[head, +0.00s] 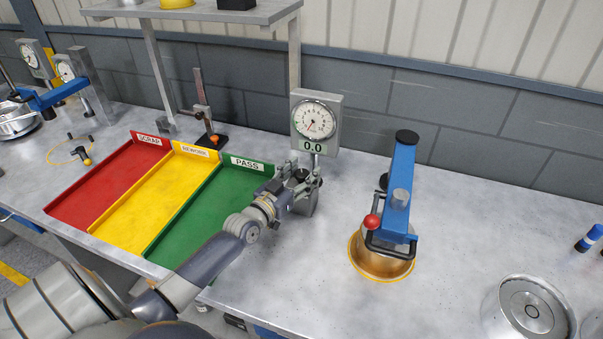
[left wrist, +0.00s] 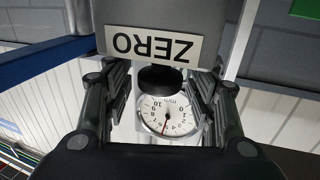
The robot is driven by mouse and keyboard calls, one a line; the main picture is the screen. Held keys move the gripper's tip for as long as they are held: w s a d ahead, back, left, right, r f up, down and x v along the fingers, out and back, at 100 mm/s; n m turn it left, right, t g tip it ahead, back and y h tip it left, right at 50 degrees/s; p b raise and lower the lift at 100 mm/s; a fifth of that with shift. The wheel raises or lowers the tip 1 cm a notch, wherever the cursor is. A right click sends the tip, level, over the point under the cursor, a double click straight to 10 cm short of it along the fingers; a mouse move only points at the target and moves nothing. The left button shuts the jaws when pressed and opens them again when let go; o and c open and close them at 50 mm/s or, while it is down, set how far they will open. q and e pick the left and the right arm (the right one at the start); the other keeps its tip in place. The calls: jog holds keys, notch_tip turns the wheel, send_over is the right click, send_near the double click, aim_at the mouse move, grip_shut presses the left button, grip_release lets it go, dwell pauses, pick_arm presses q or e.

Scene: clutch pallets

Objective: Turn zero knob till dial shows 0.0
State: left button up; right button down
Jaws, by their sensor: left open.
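The dial gauge (head: 316,120) stands upright at the back of the bench. In the left wrist view the dial (left wrist: 167,114) appears upside down, with a red needle. The black zero knob (left wrist: 160,78) is beside an inverted ZERO label (left wrist: 153,47) on a grey block. My left gripper (head: 303,178) is at the gauge's base. In the wrist view its open fingers (left wrist: 160,95) stand on either side of the knob, with visible gaps. My right gripper is out of view.
Red SCRAP (head: 100,182), yellow REWORK (head: 140,210) and green PASS (head: 180,220) trays lie left of the gauge. A blue clamp fixture (head: 400,185) over a brass-coloured part (head: 381,264) stands to the right. A silver part (head: 530,312) is at lower right. The front middle bench is clear.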

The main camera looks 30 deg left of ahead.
pick_arm(q)
jog(key=shift+s, duration=0.1)
jog(key=s, duration=1.2)
jog(key=shift+a, duration=0.15)
jog(key=shift+w, duration=0.1)
